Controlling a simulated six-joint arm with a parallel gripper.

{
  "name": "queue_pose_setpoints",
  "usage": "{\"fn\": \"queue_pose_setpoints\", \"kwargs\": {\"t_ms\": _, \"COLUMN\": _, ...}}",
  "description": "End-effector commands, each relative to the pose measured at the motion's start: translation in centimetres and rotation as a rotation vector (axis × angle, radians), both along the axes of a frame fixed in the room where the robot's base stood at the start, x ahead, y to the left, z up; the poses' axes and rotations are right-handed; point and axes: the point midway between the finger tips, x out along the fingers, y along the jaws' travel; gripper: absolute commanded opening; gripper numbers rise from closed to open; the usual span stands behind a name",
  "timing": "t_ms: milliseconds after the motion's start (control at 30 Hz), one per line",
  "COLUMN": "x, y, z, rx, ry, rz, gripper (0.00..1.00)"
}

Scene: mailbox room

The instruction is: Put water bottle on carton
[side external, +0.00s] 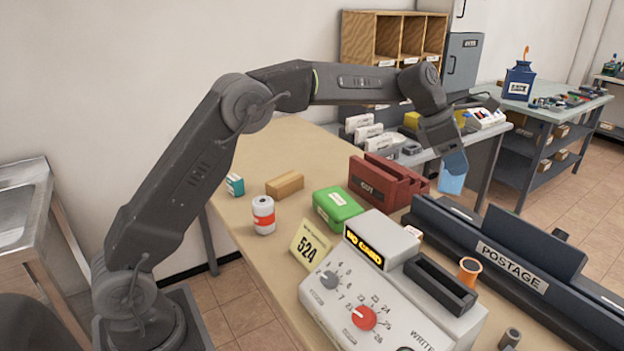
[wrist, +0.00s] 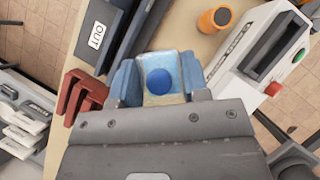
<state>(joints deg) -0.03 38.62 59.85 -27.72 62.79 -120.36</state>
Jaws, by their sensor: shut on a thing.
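My gripper (side external: 455,163) is in the air beyond the red tray, pointing down. It is shut on the water bottle, a pale blue, see-through thing (side external: 452,180) showing just below the fingertips. In the wrist view, the bottle's blue cap (wrist: 158,80) sits between the blue-grey fingers (wrist: 160,82); the bottle's lower part is hidden there. A tan box (side external: 285,185), which looks like the carton, lies on the table to the left of the green box, well apart from my gripper. Its top looks bare. It cannot be made out in the wrist view.
A red tray marked OUT (side external: 388,182) and a green box (side external: 337,206) stand between my gripper and the tan box. A long POSTAGE unit (side external: 515,262) lies at right.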

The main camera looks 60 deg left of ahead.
Motion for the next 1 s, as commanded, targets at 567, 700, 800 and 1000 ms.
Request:
{"fn": "queue_pose_setpoints", "kwargs": {"t_ms": 567, "x": -5.0, "y": 30.0, "z": 0.1, "rx": -0.002, "ry": -0.002, "rz": 0.439, "gripper": 0.16}}
{"fn": "queue_pose_setpoints", "kwargs": {"t_ms": 700, "x": -8.4, "y": 36.5, "z": 0.0, "rx": -0.003, "ry": -0.003, "rz": 0.547, "gripper": 0.16}}
{"fn": "queue_pose_setpoints", "kwargs": {"t_ms": 800, "x": -11.4, "y": 40.8, "z": 0.0, "rx": -0.003, "ry": -0.003, "rz": 0.626, "gripper": 0.16}}
{"fn": "queue_pose_setpoints", "kwargs": {"t_ms": 1000, "x": -17.6, "y": 47.7, "z": -0.1, "rx": -0.004, "ry": -0.006, "rz": 0.767, "gripper": 0.16}}
